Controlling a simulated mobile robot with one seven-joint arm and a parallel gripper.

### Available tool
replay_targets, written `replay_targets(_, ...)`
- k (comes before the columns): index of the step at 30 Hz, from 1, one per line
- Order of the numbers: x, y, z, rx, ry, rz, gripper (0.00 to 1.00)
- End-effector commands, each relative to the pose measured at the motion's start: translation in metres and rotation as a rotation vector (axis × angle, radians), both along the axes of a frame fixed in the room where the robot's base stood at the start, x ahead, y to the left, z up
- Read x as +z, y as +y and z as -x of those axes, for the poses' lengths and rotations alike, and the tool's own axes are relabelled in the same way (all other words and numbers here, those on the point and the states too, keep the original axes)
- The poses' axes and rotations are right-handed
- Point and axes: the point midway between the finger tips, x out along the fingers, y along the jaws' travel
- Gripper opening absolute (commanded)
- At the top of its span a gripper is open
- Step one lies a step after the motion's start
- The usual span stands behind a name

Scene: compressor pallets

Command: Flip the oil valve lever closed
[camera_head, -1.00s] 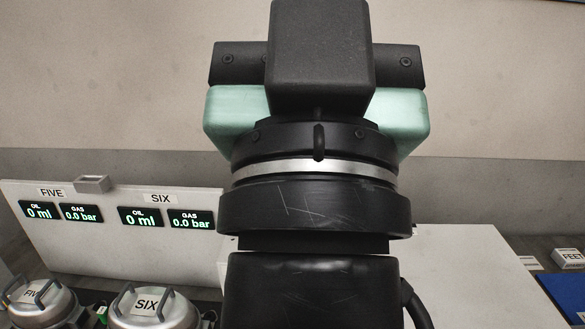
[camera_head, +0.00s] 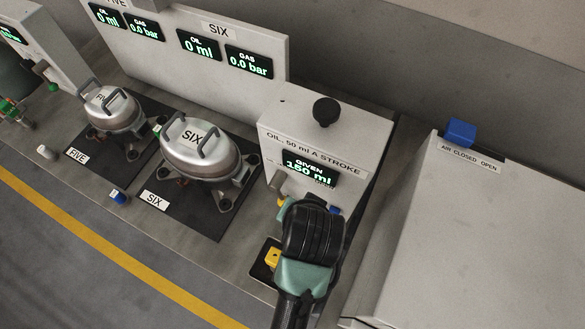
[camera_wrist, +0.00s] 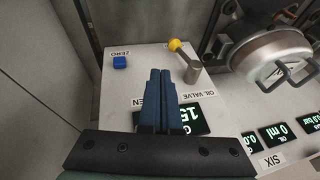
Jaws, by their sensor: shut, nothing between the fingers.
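The oil valve lever, a metal arm with a yellow knob, is on the front of the white oil dispenser (camera_head: 350,126). In the wrist view the lever (camera_wrist: 185,58) angles up and left to its knob, by the upside-down "OIL VALVE" label (camera_wrist: 198,96). In the head view only its yellow end (camera_head: 281,200) shows, beside my wrist. My gripper (camera_wrist: 160,72) is shut and empty in front of the panel. Its fingertips appear left of the lever in the wrist view; I cannot tell whether they touch. In the head view my wrist hides the fingers.
A blue ZERO button (camera_wrist: 119,62) is left of the lever. The dispenser display (camera_head: 309,170) reads 150 ml. Compressor SIX (camera_head: 199,150) stands left of the dispenser and FIVE (camera_head: 112,110) farther left. A white cabinet (camera_head: 490,230) with a blue air lever (camera_head: 460,132) is at right.

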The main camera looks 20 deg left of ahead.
Motion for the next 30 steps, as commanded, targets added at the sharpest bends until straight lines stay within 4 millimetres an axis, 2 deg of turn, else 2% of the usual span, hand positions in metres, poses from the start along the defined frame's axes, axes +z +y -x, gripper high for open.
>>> replay_targets(9, -0.052, 0.012, -0.022, 0.001, 0.0, 0.002, 0.0)
replay_targets(15, -0.079, 0.024, -0.033, 0.004, -0.001, 0.001, 0.0)
replay_targets(21, -0.095, 0.038, -0.037, 0.002, -0.004, 0.001, 0.0)
replay_targets(30, -0.101, 0.042, -0.039, 0.0, -0.006, 0.001, 0.0)
